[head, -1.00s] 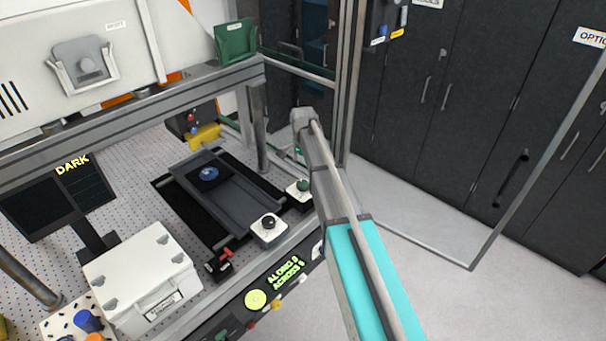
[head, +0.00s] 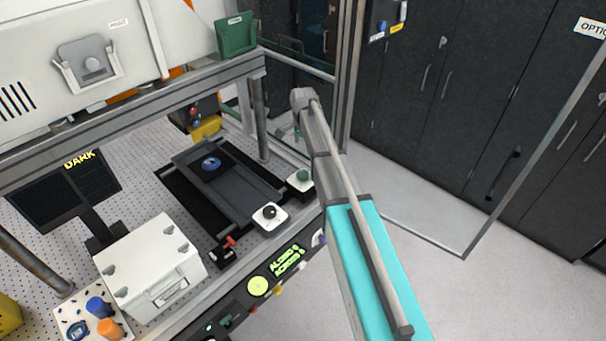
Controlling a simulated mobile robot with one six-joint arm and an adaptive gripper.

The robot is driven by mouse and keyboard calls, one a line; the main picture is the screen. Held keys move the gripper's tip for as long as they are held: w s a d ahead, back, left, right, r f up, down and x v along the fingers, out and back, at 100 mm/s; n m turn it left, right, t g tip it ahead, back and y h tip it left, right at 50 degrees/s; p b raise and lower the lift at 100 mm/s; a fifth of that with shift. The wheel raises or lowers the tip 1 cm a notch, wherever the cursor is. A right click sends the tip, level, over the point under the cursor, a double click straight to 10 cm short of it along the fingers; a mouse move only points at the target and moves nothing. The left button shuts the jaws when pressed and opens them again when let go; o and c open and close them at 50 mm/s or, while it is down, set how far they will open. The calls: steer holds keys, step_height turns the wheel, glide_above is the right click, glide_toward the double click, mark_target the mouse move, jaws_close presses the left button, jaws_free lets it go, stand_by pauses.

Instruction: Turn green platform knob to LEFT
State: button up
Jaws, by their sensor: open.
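The green platform knob (head: 302,175) sits on a small white block at the right end of the dark platform (head: 250,190), just left of my arm. Its pointer direction is too small to read. A black knob (head: 269,212) on a similar white block stands at the platform's front edge. A blue round piece (head: 211,163) lies on the platform. My arm reaches up from the lower right, past the right side of the green knob. My gripper cannot be made out; the far end of my arm hides that area.
A white case (head: 150,265) stands at the front left, beside a holder with blue and orange pieces (head: 109,328). A dark screen (head: 65,190) reads DARK. A metal frame post (head: 260,120) rises behind the green knob. Clear floor (head: 430,195) lies right of the bench.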

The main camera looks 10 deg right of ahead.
mark_target(303, 173)
steer(key=shift+f+b, duration=6.7)
steer(key=shift+f, duration=0.1)
steer(key=c, duration=1.1)
